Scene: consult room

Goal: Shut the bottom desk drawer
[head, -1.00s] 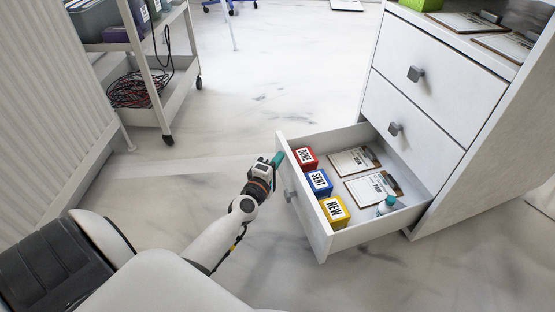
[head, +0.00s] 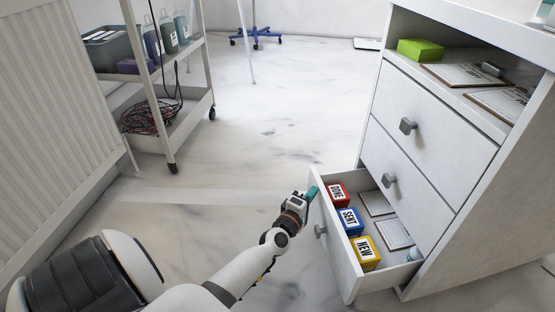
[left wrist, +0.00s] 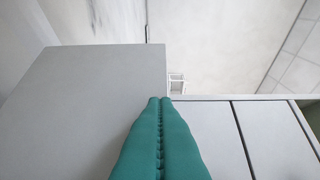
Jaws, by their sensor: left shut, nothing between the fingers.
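The bottom drawer (head: 338,251) of the white desk unit (head: 432,125) stands partly open in the head view. In it are a red DONE box (head: 337,194), a blue SENT box (head: 350,221), a yellow NEW box (head: 365,252), two clipboards and a small bottle (head: 411,255). My left gripper (head: 312,194) is shut and empty, its teal fingertips at the far upper corner of the drawer front. Its closed teal fingers (left wrist: 161,135) fill the lower middle of the left wrist view, over a pale grey panel (left wrist: 85,100). I cannot tell whether they touch it. My right gripper is not in view.
The two upper drawers are shut. A green box (head: 421,49) and clipboards lie on the open shelf above. A white trolley (head: 190,115) with bottles and cables stands at the back left, beside a ribbed white panel (head: 60,130). The floor between is clear.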

